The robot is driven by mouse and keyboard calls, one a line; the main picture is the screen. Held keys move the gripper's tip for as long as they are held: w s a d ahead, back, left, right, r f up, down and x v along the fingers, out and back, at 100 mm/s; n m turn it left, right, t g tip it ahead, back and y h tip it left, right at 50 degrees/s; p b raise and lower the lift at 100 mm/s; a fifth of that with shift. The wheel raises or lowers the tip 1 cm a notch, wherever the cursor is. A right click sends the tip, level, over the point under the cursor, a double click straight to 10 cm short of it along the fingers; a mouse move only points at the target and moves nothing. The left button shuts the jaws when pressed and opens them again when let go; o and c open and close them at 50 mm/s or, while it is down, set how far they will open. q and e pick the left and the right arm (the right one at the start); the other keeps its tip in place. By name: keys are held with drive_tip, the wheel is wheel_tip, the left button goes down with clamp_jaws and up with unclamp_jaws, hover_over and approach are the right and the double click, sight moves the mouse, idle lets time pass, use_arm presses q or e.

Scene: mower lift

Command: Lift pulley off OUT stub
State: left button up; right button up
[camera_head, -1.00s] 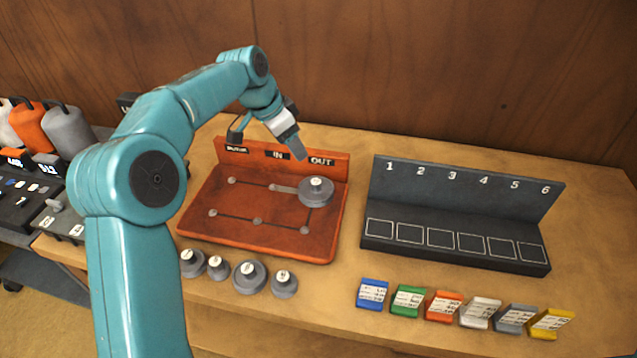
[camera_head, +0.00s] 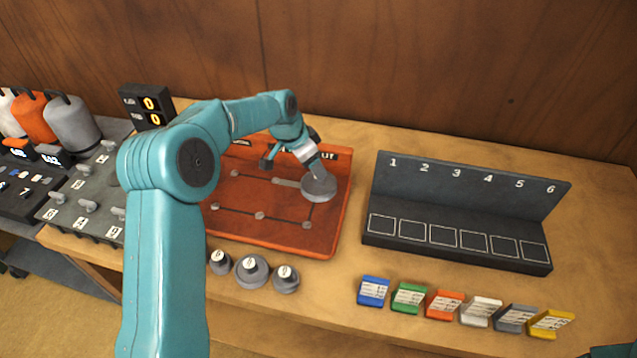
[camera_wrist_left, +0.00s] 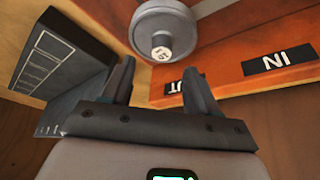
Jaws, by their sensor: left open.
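The grey round pulley (camera_head: 319,187) sits on the orange-red board (camera_head: 270,237) at the OUT end, by the grey bar that reaches it from the left. In the left wrist view the pulley (camera_wrist_left: 166,22) shows a raised hub with a white label, in front of the fingertips. My left gripper (camera_head: 314,168) is just above the pulley, its fingers open; they also show spread apart in the left wrist view (camera_wrist_left: 160,82). The hub lies between the finger lines, beyond the tips. The stub is hidden under the pulley. My right gripper is not in view.
A dark numbered rack (camera_head: 456,240) with empty squares stands to the right. Several coloured cards (camera_head: 409,297) lie at the front edge. A counter box (camera_head: 146,106) stands at the left.

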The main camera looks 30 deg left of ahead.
sight(319, 183)
use_arm(q)
drive_tip(key=p+x, duration=0.1)
drive_tip(key=x, duration=0.3)
drive_tip(key=shift+w+f, duration=0.1)
drive_tip(key=shift+f, duration=0.35)
drive_tip(key=shift+f, duration=0.1)
clamp_jaws()
